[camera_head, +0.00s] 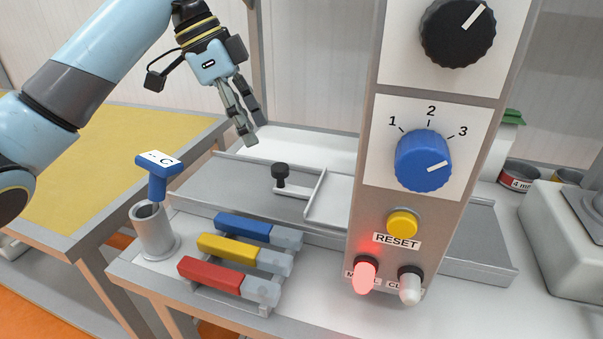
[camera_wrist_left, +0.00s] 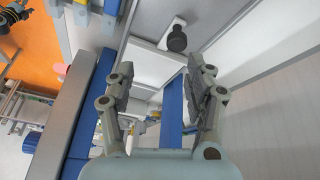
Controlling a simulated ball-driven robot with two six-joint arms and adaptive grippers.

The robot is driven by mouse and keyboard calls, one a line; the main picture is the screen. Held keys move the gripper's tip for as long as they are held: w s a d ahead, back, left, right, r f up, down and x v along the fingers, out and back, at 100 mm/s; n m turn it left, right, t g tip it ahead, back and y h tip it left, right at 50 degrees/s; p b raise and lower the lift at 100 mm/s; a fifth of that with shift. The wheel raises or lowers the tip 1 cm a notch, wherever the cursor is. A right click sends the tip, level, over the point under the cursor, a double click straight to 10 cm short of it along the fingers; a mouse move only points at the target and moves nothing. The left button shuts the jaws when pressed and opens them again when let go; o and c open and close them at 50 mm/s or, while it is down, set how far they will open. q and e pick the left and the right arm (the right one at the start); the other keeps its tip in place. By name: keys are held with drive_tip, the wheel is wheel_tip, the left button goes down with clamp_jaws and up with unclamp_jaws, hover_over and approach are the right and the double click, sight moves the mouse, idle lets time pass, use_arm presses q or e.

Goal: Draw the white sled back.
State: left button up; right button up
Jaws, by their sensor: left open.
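The white sled (camera_head: 332,200) lies in a grey channel on the workbench, its right part hidden behind the upright control panel. A black knob (camera_head: 280,173) stands at its left end. In the left wrist view the white sled (camera_wrist_left: 148,62) and the black knob (camera_wrist_left: 176,40) lie beyond the fingertips. My left gripper (camera_head: 253,132) is open and empty, above and to the left of the knob, apart from it. Its two spread fingers also show in the left wrist view (camera_wrist_left: 161,68). My right gripper is out of view.
The control panel (camera_head: 375,195) has a black dial, a blue dial, a yellow RESET button and a lit red lamp. Blue, yellow and red bars (camera_head: 228,246) lie in front of the channel. A blue T-handled key (camera_head: 158,172) stands in a grey holder at the left.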

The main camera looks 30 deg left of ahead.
sight(279, 166)
use_arm(q)
drive_tip(key=shift+t, duration=0.3)
drive_tip(key=w+f, duration=0.1)
drive_tip(key=w+f+b, duration=0.1)
drive_tip(key=f, duration=0.1)
drive_tip(key=w+d+f, duration=0.1)
drive_tip(key=shift+w+f, duration=0.1)
drive_tip(key=shift+f, duration=0.3)
drive_tip(key=shift+y, duration=0.3)
drive_tip(key=x, duration=0.4)
drive_tip(key=shift+f, duration=0.3)
drive_tip(key=shift+c, duration=0.3)
clamp_jaws()
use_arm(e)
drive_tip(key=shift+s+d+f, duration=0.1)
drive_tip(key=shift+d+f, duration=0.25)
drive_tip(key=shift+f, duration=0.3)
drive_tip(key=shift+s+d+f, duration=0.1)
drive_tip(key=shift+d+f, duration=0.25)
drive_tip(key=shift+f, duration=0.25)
